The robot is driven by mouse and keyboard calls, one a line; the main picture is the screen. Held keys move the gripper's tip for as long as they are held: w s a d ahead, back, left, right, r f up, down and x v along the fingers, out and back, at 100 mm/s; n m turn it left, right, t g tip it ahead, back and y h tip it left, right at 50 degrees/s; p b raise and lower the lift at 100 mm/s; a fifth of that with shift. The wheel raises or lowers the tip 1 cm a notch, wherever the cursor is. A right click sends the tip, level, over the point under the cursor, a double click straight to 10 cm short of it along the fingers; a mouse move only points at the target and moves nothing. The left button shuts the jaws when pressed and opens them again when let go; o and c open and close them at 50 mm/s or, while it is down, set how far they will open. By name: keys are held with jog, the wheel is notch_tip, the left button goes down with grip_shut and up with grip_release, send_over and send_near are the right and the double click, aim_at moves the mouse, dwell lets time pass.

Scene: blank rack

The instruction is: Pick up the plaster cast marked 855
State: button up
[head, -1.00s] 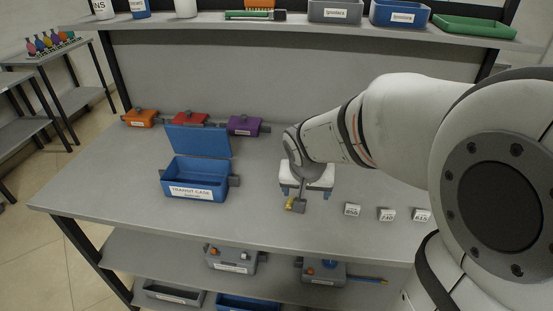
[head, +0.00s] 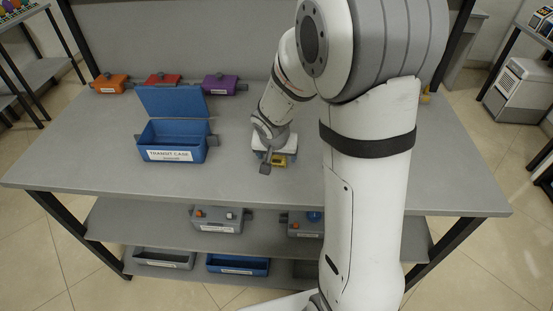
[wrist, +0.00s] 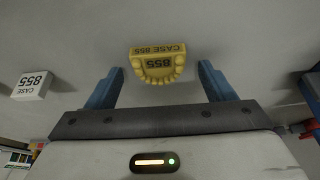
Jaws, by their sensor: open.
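The plaster cast marked 855 (wrist: 158,68) is yellow, with a row of teeth and "CASE 855" on its edge. In the wrist view it lies on the grey table, between and slightly beyond the tips of my gripper's (wrist: 160,72) two blue fingers. The gripper is open, with a gap on both sides of the cast. In the head view the cast (head: 279,160) shows as a small yellow patch under my gripper (head: 272,156), partly hidden by it.
An open blue transit case (head: 170,155) stands left of my gripper, its lid raised. Orange (head: 110,84), red (head: 162,80) and purple (head: 219,85) boxes line the table's back. My arm hides the table's right middle. The front left of the table is clear.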

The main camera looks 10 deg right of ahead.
jog(key=shift+f, duration=0.1)
jog(key=shift+c, duration=0.2)
jog(key=c, duration=1)
jog(key=shift+c, duration=0.2)
